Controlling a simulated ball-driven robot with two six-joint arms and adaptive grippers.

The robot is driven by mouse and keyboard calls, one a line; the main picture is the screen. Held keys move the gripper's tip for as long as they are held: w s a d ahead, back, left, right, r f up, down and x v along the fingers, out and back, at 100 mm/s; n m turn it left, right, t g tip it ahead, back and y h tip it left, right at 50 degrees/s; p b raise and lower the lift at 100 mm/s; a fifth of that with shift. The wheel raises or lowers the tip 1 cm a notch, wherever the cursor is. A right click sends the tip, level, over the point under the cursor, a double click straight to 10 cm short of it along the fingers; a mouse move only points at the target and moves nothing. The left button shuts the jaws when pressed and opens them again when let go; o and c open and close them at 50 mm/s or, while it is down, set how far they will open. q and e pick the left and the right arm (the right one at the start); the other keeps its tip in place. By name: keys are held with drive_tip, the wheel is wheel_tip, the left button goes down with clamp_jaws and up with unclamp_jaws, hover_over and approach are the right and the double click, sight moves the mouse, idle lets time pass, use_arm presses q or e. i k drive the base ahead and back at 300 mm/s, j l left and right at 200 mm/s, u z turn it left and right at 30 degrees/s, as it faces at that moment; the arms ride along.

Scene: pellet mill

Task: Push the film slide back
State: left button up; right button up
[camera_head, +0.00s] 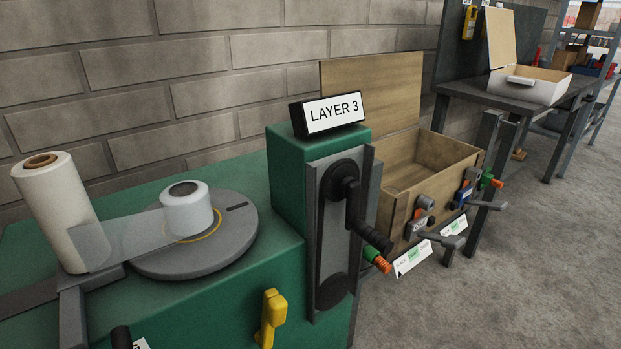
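A tall roll of film (58,205) stands tilted at the left of the green machine (230,280), by a grey bracket and a dark rail (28,298). A translucent film sheet (130,236) runs from it to a small white wrapped bundle (187,208) on a round grey turntable (165,262). I cannot tell for sure which part is the film slide; the roll's bracket and rail may belong to it. A black knob (121,337) with a partly hidden label is cut off at the bottom edge. Neither of my grippers is in view.
A sign reading LAYER 3 (334,112) tops a green post with a black crank (350,200). A yellow handle (270,315) is on the machine's front. An open wooden box (430,160) with levers stands right. Clear floor (540,260) lies at right.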

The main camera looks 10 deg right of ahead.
sight(71, 289)
drive_tip(key=u, duration=1.2)
drive_tip(key=k+l, duration=0.1)
drive_tip(key=l, duration=0.15)
drive_tip(key=l+z, duration=0.15)
drive_tip(key=k+l, duration=0.05)
drive_tip(key=l, duration=0.05)
